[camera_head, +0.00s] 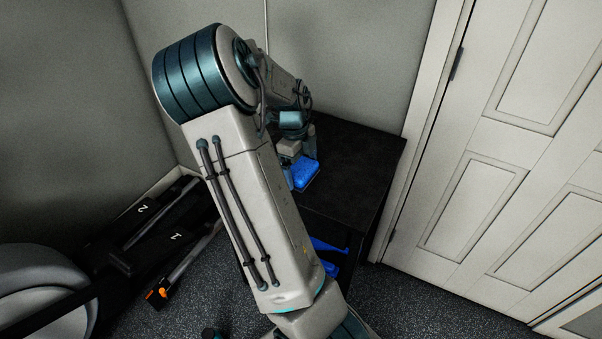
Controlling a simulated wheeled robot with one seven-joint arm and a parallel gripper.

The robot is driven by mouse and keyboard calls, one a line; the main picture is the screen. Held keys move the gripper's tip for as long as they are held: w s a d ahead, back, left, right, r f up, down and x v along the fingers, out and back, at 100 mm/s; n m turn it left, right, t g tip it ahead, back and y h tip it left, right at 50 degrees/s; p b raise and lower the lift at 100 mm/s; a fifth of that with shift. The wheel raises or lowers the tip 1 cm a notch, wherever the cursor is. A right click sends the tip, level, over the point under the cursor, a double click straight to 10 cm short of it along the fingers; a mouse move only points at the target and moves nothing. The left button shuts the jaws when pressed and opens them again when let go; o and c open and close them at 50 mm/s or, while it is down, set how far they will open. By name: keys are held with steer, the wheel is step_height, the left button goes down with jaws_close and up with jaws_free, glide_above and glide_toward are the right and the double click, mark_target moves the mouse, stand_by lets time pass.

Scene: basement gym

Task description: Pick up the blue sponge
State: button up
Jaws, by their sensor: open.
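The blue sponge (306,174) lies on top of a black table (355,175), near its front left part. My gripper (299,160) is right at the sponge, pointing down, with one finger seen at its back right and another at its left side. The jaws are open, and the sponge appears to lie between or just under them. I cannot tell whether the fingers touch the sponge.
A blue object (328,246) shows below the tabletop, partly behind my arm. A white panelled door (490,170) stands to the right. Black gym equipment (150,235) with orange parts is on the left floor. Walls close in behind the table; the tabletop's right side is clear.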

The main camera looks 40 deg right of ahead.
mark_target(306, 170)
steer(key=shift+f, duration=0.25)
steer(key=c, duration=0.7)
steer(key=shift+r, duration=0.1)
steer(key=shift+r, duration=0.5)
steer(key=r, duration=0.2)
steer(key=s+r, duration=0.1)
steer(key=shift+r+p, duration=0.3)
steer(key=shift+r, duration=0.05)
steer(key=shift+s+r+p, duration=0.25)
steer(key=shift+s+r, duration=0.8)
steer(key=shift+s, duration=0.75)
steer(key=shift+s+r+p, duration=0.3)
steer(key=shift+s+r, duration=0.7)
steer(key=shift+s, duration=0.8)
steer(key=shift+s+r+p, duration=0.25)
steer(key=shift+s+r, duration=0.8)
steer(key=shift+s, duration=0.75)
steer(key=shift+o, duration=0.4)
